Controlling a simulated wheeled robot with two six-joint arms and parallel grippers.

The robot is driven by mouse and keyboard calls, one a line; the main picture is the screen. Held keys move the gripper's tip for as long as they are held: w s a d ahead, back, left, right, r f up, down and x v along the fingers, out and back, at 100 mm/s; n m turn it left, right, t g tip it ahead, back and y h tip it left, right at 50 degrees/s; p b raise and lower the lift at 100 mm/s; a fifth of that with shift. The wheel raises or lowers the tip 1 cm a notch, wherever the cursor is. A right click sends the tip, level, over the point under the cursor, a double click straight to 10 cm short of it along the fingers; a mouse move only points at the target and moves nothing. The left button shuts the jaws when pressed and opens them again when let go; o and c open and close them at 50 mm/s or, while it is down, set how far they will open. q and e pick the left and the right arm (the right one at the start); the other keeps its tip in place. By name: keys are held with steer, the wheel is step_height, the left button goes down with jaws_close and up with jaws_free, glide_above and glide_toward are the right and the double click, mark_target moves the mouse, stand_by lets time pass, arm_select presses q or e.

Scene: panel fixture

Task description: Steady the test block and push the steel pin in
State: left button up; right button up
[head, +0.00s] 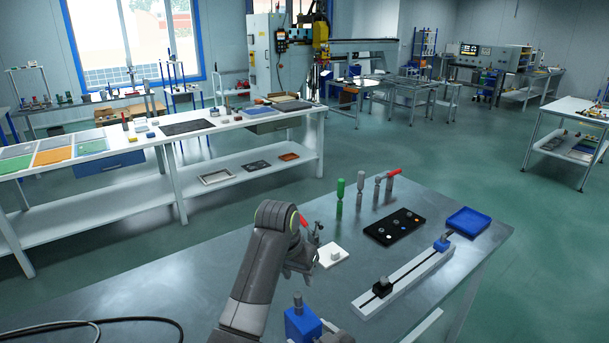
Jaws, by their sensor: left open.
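A blue block (302,323) stands at the near edge of the bench, partly cut off by the picture's bottom. A grey steel pin (298,301) stands upright from its top; how deep it sits I cannot tell. My left gripper (303,264) is open, above the bench and farther back than the blue block, apart from it. Its fingers are small and partly hidden by my left arm. It is close to the left of a small white plate with a raised middle (333,255).
A rail with sliding blocks (405,278), a black tray of small parts (394,227) and a blue tray (468,221) lie on the right. Green (340,198) and grey upright tools and a red-handled clamp (393,174) stand behind. The bench's left middle is clear.

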steer(key=v, duration=1.1)
steer(key=shift+s+d+r, duration=0.1)
steer(key=shift+s+d, duration=0.05)
steer(key=shift+s, duration=0.05)
arm_select(q)
steer(key=shift+r+p, duration=1.1)
arm_select(e)
steer(key=r+v, duration=0.1)
steer(key=v, duration=0.5)
steer(key=shift+r, duration=0.2)
arm_select(q)
steer(key=shift+f, duration=0.1)
